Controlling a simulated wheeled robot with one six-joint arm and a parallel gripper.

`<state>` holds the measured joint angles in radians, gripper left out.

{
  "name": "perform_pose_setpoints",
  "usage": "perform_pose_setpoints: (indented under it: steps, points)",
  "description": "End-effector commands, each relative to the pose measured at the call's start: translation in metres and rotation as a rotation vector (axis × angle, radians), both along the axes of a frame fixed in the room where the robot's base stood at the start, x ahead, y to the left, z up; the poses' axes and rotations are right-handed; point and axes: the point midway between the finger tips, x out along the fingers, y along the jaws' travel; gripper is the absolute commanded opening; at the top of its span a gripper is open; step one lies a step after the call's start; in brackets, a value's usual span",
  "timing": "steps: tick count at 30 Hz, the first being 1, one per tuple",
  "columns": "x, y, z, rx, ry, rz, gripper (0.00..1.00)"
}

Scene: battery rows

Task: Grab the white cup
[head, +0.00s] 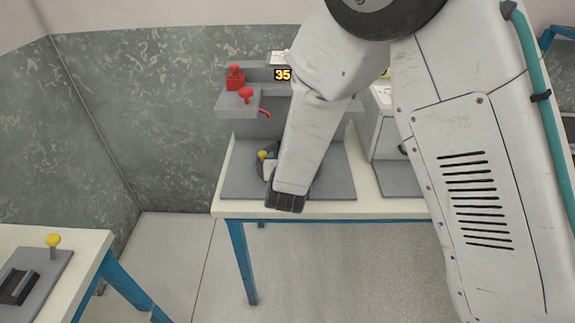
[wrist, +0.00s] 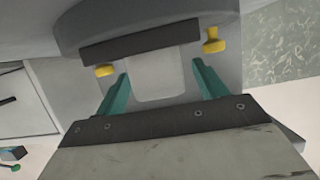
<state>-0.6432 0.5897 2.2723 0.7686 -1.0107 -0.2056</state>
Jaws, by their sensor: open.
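The white cup (wrist: 156,80) shows in the wrist view as a pale, plain shape in front of a grey fixture. My gripper (wrist: 160,68) is open, with one teal finger on the left of the cup and one on the right. A narrow gap seems to show on each side; contact cannot be made out. In the head view my forearm and the dark wrist end hang over the grey station on the table. They hide most of the fingers, and a small pale patch beside them cannot be told for certain as the cup.
The grey station (head: 339,181) stands on a white-topped table (head: 381,208) with blue legs. It carries red knobs (head: 246,94), a yellow knob (head: 262,155) and a display (head: 283,74) reading 35. Another table (head: 75,243) is at lower left. Open floor (head: 180,250) lies between.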

Motion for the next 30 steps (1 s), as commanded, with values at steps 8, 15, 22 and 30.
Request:
perform_pose_setpoints:
  steps: [8,15,22,30]
  points:
    - [0.0,0.0,0.0,0.0,0.0,0.0,0.24]
    - [0.0,0.0,0.001,0.0,0.0,0.0,0.2]
    - [0.0,0.0,0.018,0.001,-0.002,0.001,0.2]
    - [0.0,0.0,0.066,0.004,-0.004,0.0,0.2]
